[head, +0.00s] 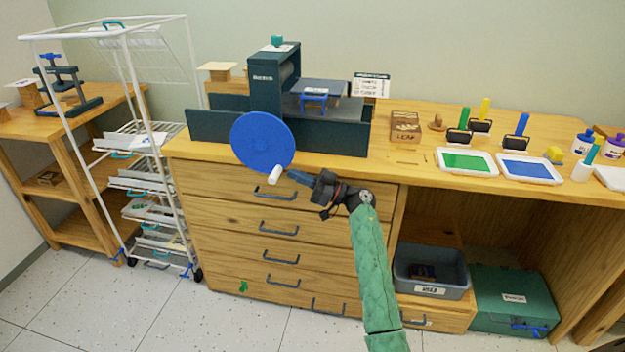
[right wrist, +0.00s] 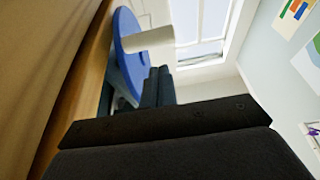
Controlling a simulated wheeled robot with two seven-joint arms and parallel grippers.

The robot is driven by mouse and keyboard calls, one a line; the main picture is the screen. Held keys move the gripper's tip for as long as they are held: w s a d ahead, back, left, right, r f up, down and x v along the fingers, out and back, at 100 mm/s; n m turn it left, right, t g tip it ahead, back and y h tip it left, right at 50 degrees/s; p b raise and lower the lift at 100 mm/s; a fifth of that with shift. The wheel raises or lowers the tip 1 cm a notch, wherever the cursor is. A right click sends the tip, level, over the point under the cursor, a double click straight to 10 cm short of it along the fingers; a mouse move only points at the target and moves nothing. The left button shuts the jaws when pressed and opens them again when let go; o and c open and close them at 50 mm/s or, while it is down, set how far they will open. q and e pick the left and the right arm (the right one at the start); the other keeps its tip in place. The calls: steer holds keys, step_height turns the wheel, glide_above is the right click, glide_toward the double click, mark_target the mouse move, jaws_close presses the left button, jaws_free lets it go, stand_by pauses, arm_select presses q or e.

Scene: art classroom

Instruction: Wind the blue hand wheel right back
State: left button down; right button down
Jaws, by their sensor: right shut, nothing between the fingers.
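The blue hand wheel (head: 262,141) is a flat disc on the front of a dark press (head: 275,85) on the wooden counter. Its white handle (head: 274,175) sticks out at the wheel's lower right edge. My right gripper (head: 296,176) is just right of the handle, its fingers pointing left at it, shut with nothing between the fingers. In the right wrist view the wheel (right wrist: 130,55) and its white handle (right wrist: 147,39) lie beyond my dark fingers, apart from them. My left gripper is not in view.
Green (head: 467,161) and blue (head: 527,168) paint trays stand on the counter to the right. Drawers with dark handles (head: 279,229) are below the press. A white wire rack (head: 150,190) stands at the left. A grey bin (head: 431,272) and a green box (head: 512,298) sit below right.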

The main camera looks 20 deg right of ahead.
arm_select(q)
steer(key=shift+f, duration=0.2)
arm_select(e)
steer(key=shift+w+a+f, duration=0.25)
steer(key=shift+w+a, duration=0.1)
steer(key=shift+a, duration=0.1)
steer(key=shift+w+a+f, duration=0.25)
steer(key=shift+w+a, duration=0.05)
steer(key=shift+a, duration=0.15)
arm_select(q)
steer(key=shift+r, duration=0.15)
